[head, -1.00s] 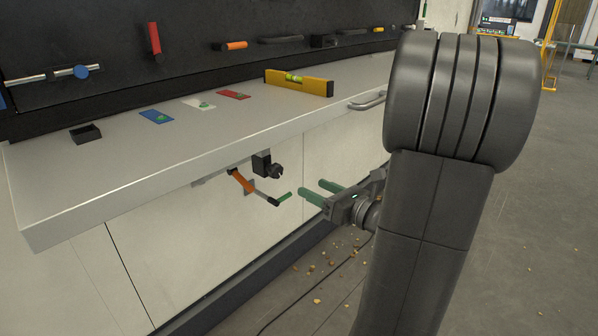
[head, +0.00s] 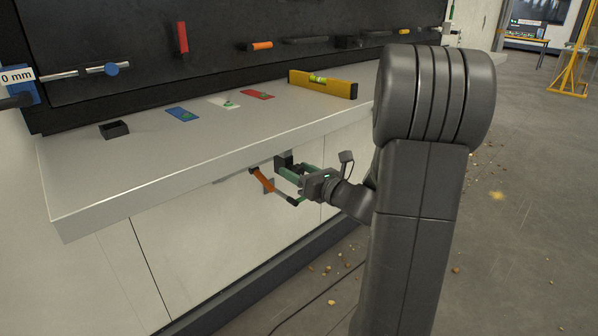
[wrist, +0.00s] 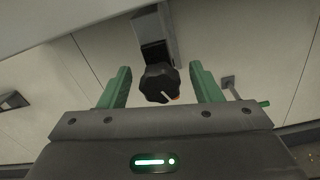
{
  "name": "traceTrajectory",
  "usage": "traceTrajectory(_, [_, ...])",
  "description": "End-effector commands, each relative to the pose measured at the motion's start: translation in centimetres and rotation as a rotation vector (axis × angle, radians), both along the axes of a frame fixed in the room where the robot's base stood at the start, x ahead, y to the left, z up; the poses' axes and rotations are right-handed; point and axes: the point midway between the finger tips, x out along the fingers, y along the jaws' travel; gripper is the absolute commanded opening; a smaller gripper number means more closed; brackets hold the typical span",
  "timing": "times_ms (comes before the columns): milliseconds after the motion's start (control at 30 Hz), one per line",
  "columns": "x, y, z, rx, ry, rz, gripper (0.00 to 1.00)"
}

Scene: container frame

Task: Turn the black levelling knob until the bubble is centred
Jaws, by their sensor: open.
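The black lobed knob (wrist: 158,80) with a white pointer mark sits in the wrist view between my green fingers. It hangs on a mount under the bench edge; the mount's dark block (head: 283,160) shows in the head view, where my gripper mostly hides the knob. My gripper (wrist: 160,69) is open, one finger on each side of the knob, with gaps visible. It also shows below the bench edge in the head view (head: 289,173). The yellow spirit level (head: 337,88) lies on the bench top with a green-yellow vial (head: 318,78). The bubble is too small to read.
An orange crank (head: 262,180) hangs below the bench edge, close to my gripper. The white bench top (head: 150,160) overhangs above it. Blue (head: 183,114), white (head: 224,103) and red (head: 257,94) plates and a black box (head: 114,129) lie on top.

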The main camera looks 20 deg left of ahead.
Motion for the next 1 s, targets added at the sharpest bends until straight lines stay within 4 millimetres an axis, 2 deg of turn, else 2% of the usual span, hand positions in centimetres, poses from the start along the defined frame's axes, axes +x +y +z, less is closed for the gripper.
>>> traceTrajectory(200, [0.01,0.02,-0.01,0.0,0.0,0.0,0.58])
traceTrajectory(433, [0.01,0.0,-0.01,0.0,0.0,0.0,0.13])
traceTrajectory(767, [-0.02,0.0,-0.22,-0.015,-0.038,0.001,0.14])
traceTrajectory(1000, [-0.07,0.04,-0.49,-0.066,-0.168,0.001,0.14])
